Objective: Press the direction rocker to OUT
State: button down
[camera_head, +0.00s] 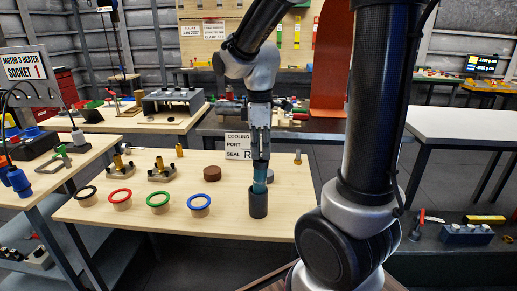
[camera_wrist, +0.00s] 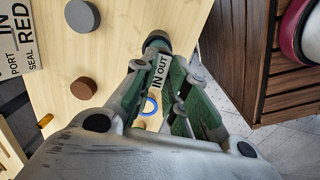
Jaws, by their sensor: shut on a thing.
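My gripper (camera_head: 261,158) points down over the front right part of the light wooden table (camera_head: 170,222). It is shut on an upright cylindrical tool, teal above and black below (camera_head: 258,204). The tool's dark round end (camera_wrist: 157,42) also shows in the wrist view, between my green fingers. A white label (camera_wrist: 160,72) reading IN and OUT shows between the fingers, with OUT nearer the dark end. The direction rocker itself is too small to make out, so its position cannot be told. Whether the tool touches the tabletop cannot be told.
Black, red (camera_head: 120,197), green (camera_head: 158,200) and blue (camera_head: 199,202) rings on wooden stands line the table's front. A brown disc (camera_head: 211,174), a grey disc (camera_wrist: 82,16) and a COOLING PORT SEAL sign (camera_head: 238,146) are close by. The table front between the blue ring and the tool is clear.

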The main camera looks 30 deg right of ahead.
jog(key=shift+f, duration=0.1)
jog(key=c, duration=1.4)
grip_release()
notch_tip(320, 180, up, 12)
jog(key=shift+s+r, duration=0.1)
jog(key=shift+s, duration=0.05)
